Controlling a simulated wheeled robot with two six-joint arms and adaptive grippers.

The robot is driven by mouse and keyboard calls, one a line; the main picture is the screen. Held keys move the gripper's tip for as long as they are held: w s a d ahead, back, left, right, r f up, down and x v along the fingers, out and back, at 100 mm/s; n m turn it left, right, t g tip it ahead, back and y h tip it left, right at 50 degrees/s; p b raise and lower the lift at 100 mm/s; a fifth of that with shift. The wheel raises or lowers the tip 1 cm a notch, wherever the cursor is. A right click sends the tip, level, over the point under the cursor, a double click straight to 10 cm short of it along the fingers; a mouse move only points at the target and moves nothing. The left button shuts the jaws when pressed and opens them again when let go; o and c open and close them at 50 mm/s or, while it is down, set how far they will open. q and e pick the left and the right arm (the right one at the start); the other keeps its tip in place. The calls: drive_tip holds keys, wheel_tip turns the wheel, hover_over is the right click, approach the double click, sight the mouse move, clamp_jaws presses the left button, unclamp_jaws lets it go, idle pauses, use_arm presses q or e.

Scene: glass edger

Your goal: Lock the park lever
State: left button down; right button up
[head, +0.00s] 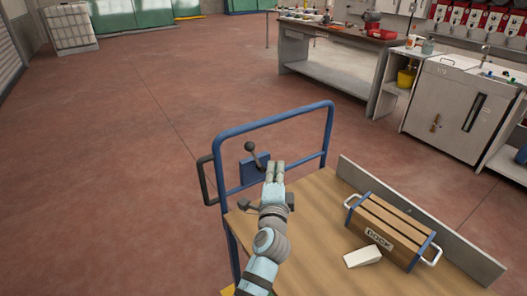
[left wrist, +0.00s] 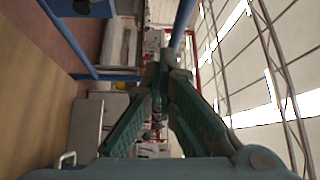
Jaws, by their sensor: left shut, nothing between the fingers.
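The park lever (head: 252,152) has a dark round knob and stands tilted on a blue plate (head: 247,171) fixed to the cart's blue tube frame (head: 275,121). My left gripper (head: 275,166) is just right of the plate and the lever in the head view, with its fingers pointing away from me. The fingers are together and hold nothing. Whether they touch the lever or plate I cannot tell. In the left wrist view the fingertips (left wrist: 165,62) meet in front of a blue tube. My right gripper is not in view.
The cart's wooden top (head: 310,216) carries a slatted wooden box (head: 392,230) with pale handles and a small white block (head: 362,256). A grey upright board (head: 420,222) edges the right side. A workbench (head: 330,62) and a grey cabinet (head: 455,108) stand beyond open red floor.

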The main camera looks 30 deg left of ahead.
use_arm(q)
drive_tip(key=w+a, duration=0.6)
drive_tip(key=a, duration=0.1)
drive_tip(key=shift+w+b, duration=0.3)
idle(0.4)
